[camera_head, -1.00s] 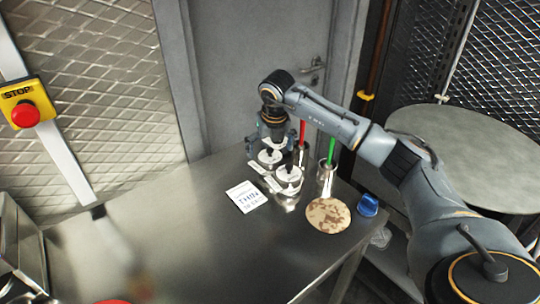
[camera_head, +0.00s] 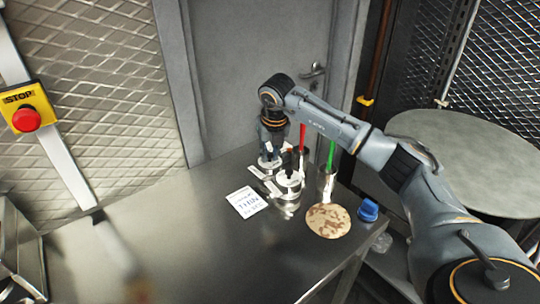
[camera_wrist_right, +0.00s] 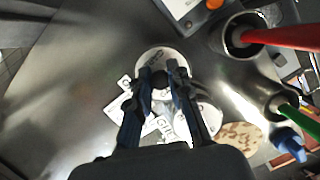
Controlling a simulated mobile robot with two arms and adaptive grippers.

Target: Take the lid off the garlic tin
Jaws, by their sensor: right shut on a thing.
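Two small metal tins with white lids stand close together near the back of the steel table. My right gripper (camera_head: 270,150) points down at the rear tin (camera_head: 268,163). In the right wrist view its fingers (camera_wrist_right: 160,82) are shut on the dark knob of the rear white lid (camera_wrist_right: 163,57). The lid's lettering is too small to read surely, and I cannot tell whether it still touches its tin. The front tin (camera_head: 289,186) stands just beside the gripper; it is partly hidden in the wrist view. My left gripper is out of view.
Holders with a red-handled tool (camera_head: 302,138) and a green-handled tool (camera_head: 330,155) stand close right of the tins. A flatbread (camera_head: 328,220), a blue object (camera_head: 368,210) and a printed card (camera_head: 247,202) lie nearby. The table's left middle is clear.

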